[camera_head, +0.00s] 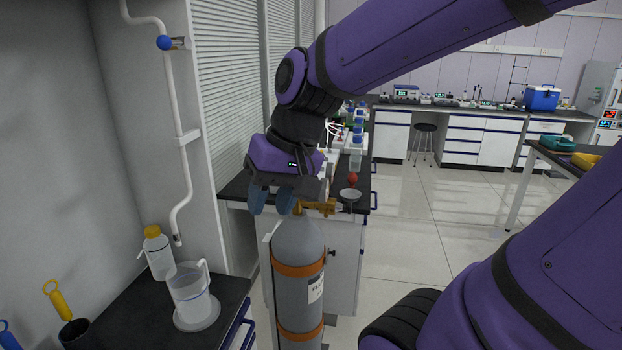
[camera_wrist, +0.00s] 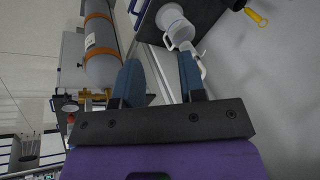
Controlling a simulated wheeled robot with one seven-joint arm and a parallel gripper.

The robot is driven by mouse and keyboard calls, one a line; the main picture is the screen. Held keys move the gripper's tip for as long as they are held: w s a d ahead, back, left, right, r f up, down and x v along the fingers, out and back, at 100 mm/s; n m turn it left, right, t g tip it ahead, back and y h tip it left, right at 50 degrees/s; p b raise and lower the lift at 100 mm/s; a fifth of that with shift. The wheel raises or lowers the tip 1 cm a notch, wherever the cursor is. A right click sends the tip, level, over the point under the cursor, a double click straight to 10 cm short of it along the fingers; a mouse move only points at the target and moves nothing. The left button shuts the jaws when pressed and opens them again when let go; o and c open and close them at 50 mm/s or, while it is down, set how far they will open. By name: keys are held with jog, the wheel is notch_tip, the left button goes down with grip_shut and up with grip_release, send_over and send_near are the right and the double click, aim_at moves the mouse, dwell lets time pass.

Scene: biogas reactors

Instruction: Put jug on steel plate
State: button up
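The jug (camera_head: 188,293) is a clear, whitish vessel with a handle, upright on the dark counter at the lower left of the head view. It stands on a round pale grey disc (camera_head: 207,320), which looks like the steel plate. In the wrist view the jug (camera_wrist: 178,30) shows at the top, beyond my fingers. My gripper (camera_head: 271,200) is open and empty, above and to the right of the jug in the head view, near the top of a gas cylinder. Its two blue fingers are apart in the wrist view (camera_wrist: 160,82).
A white wash bottle (camera_head: 158,254) with a yellow cap stands right behind the jug. A grey gas cylinder (camera_head: 298,270) with orange bands stands right of the counter. A white pipe (camera_head: 178,120) runs down the wall. A dark cup (camera_head: 76,334) stands at the lower left.

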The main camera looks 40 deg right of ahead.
jog(key=s+d+r+n+t+h, duration=0.2)
jog(key=s+d+r+n, duration=0.1)
jog(key=s+r, duration=0.1)
jog(key=shift+s+d+h, duration=0.2)
jog(key=shift+s+h, duration=0.2)
jog(key=shift+s, duration=0.2)
jog(key=shift+w, duration=0.1)
